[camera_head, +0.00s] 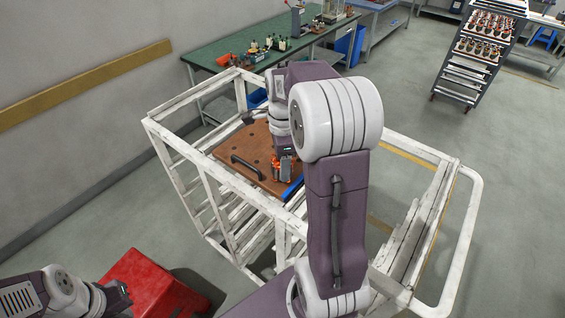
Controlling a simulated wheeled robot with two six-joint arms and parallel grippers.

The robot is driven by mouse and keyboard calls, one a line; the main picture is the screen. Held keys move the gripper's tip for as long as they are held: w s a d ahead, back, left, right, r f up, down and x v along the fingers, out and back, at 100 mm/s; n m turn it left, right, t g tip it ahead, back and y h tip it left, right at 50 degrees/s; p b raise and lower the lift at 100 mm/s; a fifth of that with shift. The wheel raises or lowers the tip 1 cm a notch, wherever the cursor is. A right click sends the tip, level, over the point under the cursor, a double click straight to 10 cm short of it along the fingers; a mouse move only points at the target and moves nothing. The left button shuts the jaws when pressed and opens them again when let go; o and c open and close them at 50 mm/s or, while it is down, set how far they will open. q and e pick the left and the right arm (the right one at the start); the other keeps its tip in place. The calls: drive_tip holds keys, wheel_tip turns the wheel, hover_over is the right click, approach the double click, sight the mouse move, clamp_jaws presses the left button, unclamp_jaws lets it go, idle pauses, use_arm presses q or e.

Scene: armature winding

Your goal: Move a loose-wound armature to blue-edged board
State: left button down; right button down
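The brown board (243,158) with a blue edge (292,189) lies on the white rack; it has round holes and a black handle. A small orange-copper part (275,167), which looks like an armature, is at the board's right side near the blue edge. My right gripper (287,173) points down right at this part. Its fingers are small and partly merged with the part, so I cannot tell whether they are closed on it or whether it touches the board. My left arm is at the bottom left, with its gripper end (118,292) small and unclear, away from the board.
The white rack frame (190,165) surrounds the board with raised rails. A red box (150,285) is on the floor at the bottom left. A green bench (225,60) with several parts stands behind. A trolley (480,50) with several armatures is at the upper right.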

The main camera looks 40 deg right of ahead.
idle(0.4)
drive_tip(key=shift+c, duration=2.3)
unclamp_jaws()
wheel_tip(320, 180, up, 9)
drive_tip(key=shift+b, duration=0.4)
wheel_tip(320, 180, up, 9)
drive_tip(key=p, duration=0.1)
